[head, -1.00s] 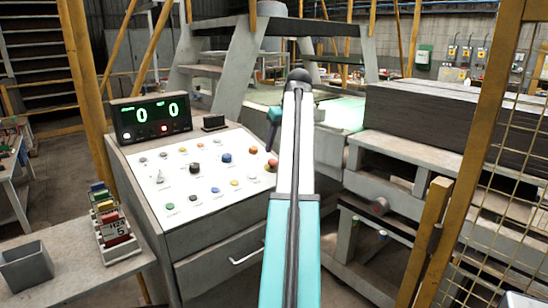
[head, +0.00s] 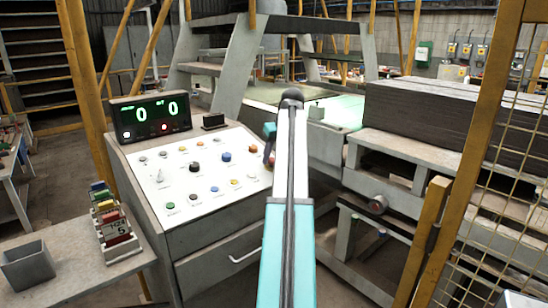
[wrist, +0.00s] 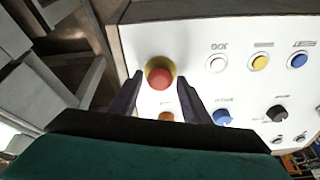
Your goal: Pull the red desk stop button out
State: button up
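The red stop button (wrist: 160,76) is a round mushroom head on a yellow surround, at the edge of the white control panel (wrist: 205,30). My gripper (wrist: 160,80) is open in the wrist view. Its two dark fingers stand apart, one on each side of the red button, with their tips close to its sides. I see small gaps, so it does not look gripped. In the head view my gripper (head: 268,150) is over the right edge of the desk (head: 190,230), partly behind my arm. The button is mostly hidden there.
In the wrist view an orange button (wrist: 166,116) lies below the red one, with a white button (wrist: 217,63) and a blue knob (wrist: 222,117) to the right. A display box (head: 150,117) stands at the desk's back. A machine (head: 400,150) is to the right.

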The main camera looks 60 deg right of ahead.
grip_shut()
jog(key=shift+s+r+p, duration=0.15)
jog(key=shift+r+p, duration=0.35)
jog(key=shift+r, duration=0.1)
jog(key=shift+o, duration=1.5)
grip_release()
jog(key=shift+r, duration=0.15)
jog(key=b+v, duration=0.2)
jog(key=v, duration=1.1)
jog(key=shift+s+r, duration=0.2)
jog(key=shift+r, duration=0.05)
